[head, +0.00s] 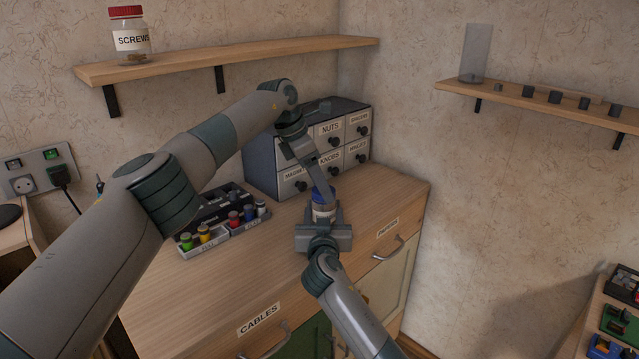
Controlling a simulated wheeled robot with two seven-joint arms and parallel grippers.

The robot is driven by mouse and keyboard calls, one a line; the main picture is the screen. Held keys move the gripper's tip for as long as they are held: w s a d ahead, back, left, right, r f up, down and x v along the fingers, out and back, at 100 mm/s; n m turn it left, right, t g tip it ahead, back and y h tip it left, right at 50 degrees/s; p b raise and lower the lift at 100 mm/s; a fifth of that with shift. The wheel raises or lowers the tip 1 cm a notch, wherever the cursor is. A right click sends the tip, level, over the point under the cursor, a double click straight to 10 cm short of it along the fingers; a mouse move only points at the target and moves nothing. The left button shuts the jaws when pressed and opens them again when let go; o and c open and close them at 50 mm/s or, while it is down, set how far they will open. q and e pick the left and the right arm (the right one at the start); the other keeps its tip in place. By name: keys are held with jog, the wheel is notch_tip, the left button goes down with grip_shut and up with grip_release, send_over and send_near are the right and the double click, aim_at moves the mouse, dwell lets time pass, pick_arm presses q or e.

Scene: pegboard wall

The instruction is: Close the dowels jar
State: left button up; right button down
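The jar (321,214) with a blue lid (319,194) stands near the middle of the wooden cabinet top. Its label is too small and covered to read. The lid sits at the jar's mouth; whether it is fully seated I cannot tell. My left gripper (328,194) reaches down from the upper left, with a finger against the lid's right side; it looks shut on the lid, its other finger hidden. My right gripper (324,222) comes from the front, low at the jar, and looks shut around its body. Its fingertips are partly hidden.
A drawer box (290,185) with labels such as NUTS and KNOBS stands just behind. A tray (222,240) with small coloured items lies left of the jar. The screws jar (131,42) is on the left shelf (230,57). The front left cabinet top is clear.

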pick_arm(q)
jog(key=shift+r, duration=0.1)
jog(key=shift+r, duration=2.1)
jog(key=shift+o, duration=0.6)
jog(key=o, duration=0.4)
jog(key=shift+o, duration=0.2)
jog(key=v, duration=1.2)
jog(key=shift+s, duration=0.1)
